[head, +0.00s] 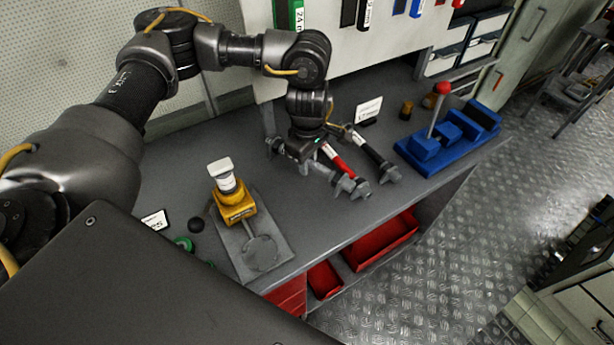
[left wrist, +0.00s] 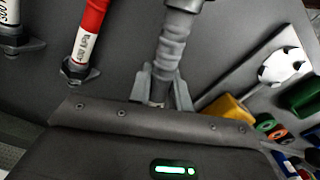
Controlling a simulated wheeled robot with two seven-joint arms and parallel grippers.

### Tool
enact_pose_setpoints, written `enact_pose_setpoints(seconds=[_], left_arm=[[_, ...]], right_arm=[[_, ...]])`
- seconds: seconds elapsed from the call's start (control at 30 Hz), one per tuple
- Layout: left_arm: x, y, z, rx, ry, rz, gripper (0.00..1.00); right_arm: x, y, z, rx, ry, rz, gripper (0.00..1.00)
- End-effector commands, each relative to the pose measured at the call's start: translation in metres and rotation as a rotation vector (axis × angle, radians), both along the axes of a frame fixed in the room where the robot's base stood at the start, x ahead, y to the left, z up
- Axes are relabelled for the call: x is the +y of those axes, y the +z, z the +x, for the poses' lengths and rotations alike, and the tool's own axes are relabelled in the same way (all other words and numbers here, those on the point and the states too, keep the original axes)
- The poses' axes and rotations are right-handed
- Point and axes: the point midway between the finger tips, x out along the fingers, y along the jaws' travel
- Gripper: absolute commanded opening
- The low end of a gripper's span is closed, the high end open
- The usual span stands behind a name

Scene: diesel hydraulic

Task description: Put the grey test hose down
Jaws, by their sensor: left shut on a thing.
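The grey test hose (left wrist: 172,45) is ribbed and lies between the fingers of my left gripper (left wrist: 163,90), which is shut on it near one end. In the head view my left gripper (head: 303,158) points down at the bench top and hides part of the hose; a grey stretch of it (head: 322,171) shows beside the fingers. The hose is low over the bench, and I cannot tell whether it touches. A red hose (head: 337,158) with a white label lies just right of it, and a black hose (head: 372,150) lies further right. My right gripper is not in view.
The grey bench (head: 310,228) has a yellow device (head: 234,204) with a white top on a plate, left of the gripper. A blue block with a red-knobbed lever (head: 440,105) stands at the right. A small white sign (head: 368,109) stands behind the hoses. Red bins (head: 380,240) sit below.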

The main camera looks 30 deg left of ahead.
Motion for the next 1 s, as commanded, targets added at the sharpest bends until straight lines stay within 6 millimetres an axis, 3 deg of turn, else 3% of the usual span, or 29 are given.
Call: enact_pose_setpoints(seconds=[0.1,0.33,0.6,1.0], left_arm=[[0.000,-0.013,-0.001,0.001,0.002,-0.001,0.00],[0.001,-0.023,-0.001,0.000,0.003,0.000,0.00],[0.001,-0.057,-0.001,0.000,0.004,-0.001,0.00],[0.001,-0.064,0.000,-0.001,0.003,0.000,0.00]], right_arm=[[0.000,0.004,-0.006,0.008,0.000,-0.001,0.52],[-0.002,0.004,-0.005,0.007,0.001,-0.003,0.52],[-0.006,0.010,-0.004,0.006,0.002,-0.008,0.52],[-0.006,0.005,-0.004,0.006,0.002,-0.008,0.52]])
